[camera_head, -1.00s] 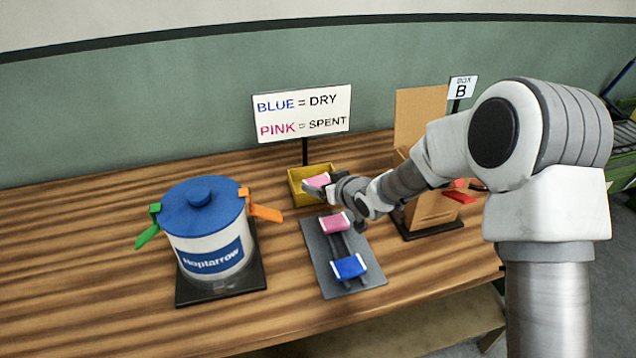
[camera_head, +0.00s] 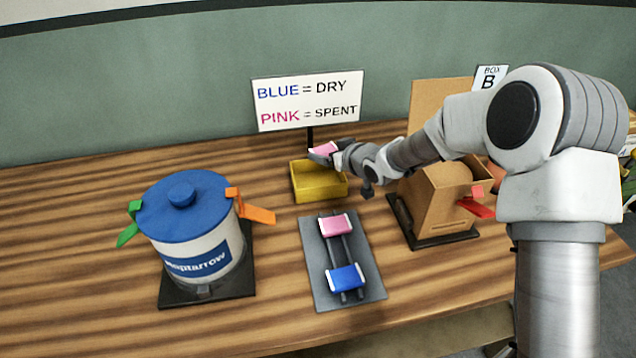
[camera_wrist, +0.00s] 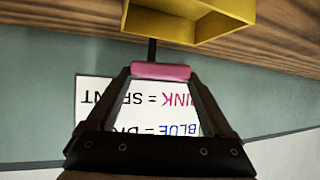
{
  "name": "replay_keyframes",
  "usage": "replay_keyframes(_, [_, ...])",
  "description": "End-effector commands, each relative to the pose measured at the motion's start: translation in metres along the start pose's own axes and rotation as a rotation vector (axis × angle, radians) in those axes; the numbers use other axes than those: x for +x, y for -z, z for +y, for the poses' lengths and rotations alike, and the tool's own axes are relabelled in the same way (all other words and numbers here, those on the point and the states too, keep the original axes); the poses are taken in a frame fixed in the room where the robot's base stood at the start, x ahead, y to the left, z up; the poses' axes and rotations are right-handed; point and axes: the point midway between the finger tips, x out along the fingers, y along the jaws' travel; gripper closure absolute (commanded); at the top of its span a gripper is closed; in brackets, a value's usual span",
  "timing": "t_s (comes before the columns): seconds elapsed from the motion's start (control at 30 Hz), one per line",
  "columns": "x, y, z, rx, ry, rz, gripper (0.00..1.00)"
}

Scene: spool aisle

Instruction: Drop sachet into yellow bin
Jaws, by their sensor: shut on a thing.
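A pink sachet (camera_head: 324,149) with white ends is held in my gripper (camera_head: 322,154), which is shut on it. The sachet also shows in the wrist view (camera_wrist: 160,71), between the two fingertips. The yellow bin (camera_head: 319,183) stands on the table in front of the sign. In the head view, the gripper and sachet appear just above the bin's back edge. In the wrist view, the bin (camera_wrist: 190,35) is at the top, apart from the sachet.
A grey tray (camera_head: 318,275) holds another pink sachet (camera_head: 336,224) and a blue sachet (camera_head: 346,278). A blue-lidded pot (camera_head: 200,235) stands left. A brown cardboard box (camera_head: 432,205) stands right of the bin. A sign (camera_head: 305,101) on a post is behind the bin.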

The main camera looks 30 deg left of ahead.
Motion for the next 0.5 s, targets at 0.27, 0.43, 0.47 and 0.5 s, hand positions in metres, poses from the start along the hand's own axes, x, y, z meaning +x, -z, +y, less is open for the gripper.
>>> replay_keyframes(0.27, [0.018, -0.033, -0.001, 0.000, 0.001, 0.000, 0.67])
replay_keyframes(0.43, [0.024, -0.044, 0.000, 0.000, 0.000, 0.000, 0.67])
replay_keyframes(0.47, [0.024, -0.044, 0.000, 0.000, 0.000, 0.000, 0.67])
replay_keyframes(0.5, [0.025, -0.045, 0.000, 0.000, 0.000, 0.001, 0.67])
